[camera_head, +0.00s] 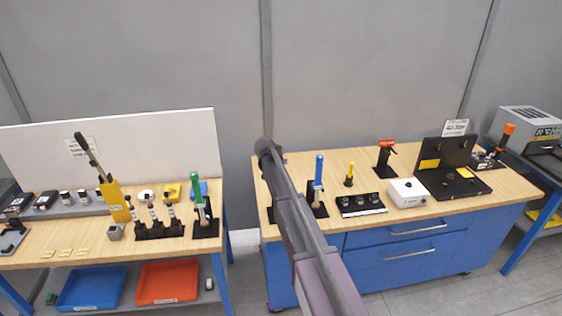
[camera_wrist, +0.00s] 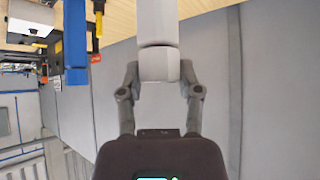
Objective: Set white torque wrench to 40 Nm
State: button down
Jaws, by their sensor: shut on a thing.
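The white torque wrench (camera_wrist: 158,25) shows in the wrist view as a pale grey-white cylinder with a dark ring seam. It runs up from between my fingers to the top edge. My gripper (camera_wrist: 160,75) is shut on the wrench, one finger on each side. In the head view my arm covers the wrench and my gripper. The setting scale cannot be read in either view.
A blue-handled tool (camera_head: 318,175) stands upright close to the right of my arm, and also shows in the wrist view (camera_wrist: 75,42). A yellow-handled tool (camera_head: 349,176), white box (camera_head: 408,192) and red-topped tool (camera_head: 386,155) stand further right. The left bench holds a green-handled tool (camera_head: 197,198).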

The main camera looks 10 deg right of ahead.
dwell(0.3)
jog(key=shift+c, duration=1.3)
grip_release()
